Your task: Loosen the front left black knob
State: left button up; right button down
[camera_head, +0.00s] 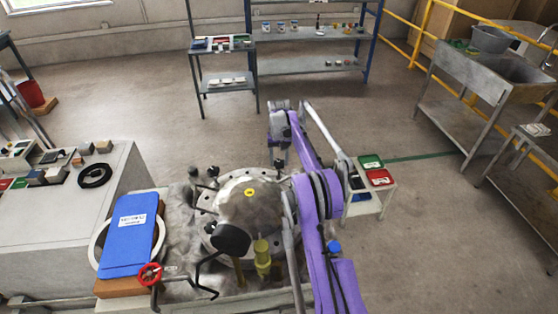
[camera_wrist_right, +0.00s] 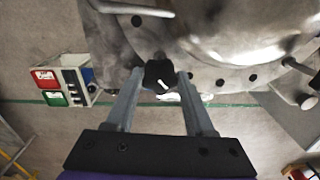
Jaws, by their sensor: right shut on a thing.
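A round metal vessel (camera_head: 250,205) with a bolted flange and domed lid stands in front of me. Black knobs, including one at its far left (camera_head: 213,171), sit around its rim. My right gripper (camera_head: 281,163) is beyond the vessel's far right edge, pointing down. In the right wrist view, its two fingers (camera_wrist_right: 160,76) are shut on a black knob (camera_wrist_right: 158,72) with a white mark, at the flange edge. In the head view this knob is mostly hidden by the gripper and arm. I cannot tell which way the knob is turned. My left gripper is not in view.
A blue binder (camera_head: 130,235) and a red valve wheel (camera_head: 150,273) are left of the vessel. A small cart with green and red trays (camera_head: 378,178) stands close to the right of my arm. The floor beyond the vessel is clear up to the shelves (camera_head: 310,65).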

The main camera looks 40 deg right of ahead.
jog(key=shift+n, duration=0.5)
jog(key=shift+c, duration=1.3)
grip_release()
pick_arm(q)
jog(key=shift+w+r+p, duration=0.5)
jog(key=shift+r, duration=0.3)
pick_arm(e)
notch_tip(320, 180, up, 11)
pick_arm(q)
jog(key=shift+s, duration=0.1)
pick_arm(e)
jog(key=shift+f, duration=0.15)
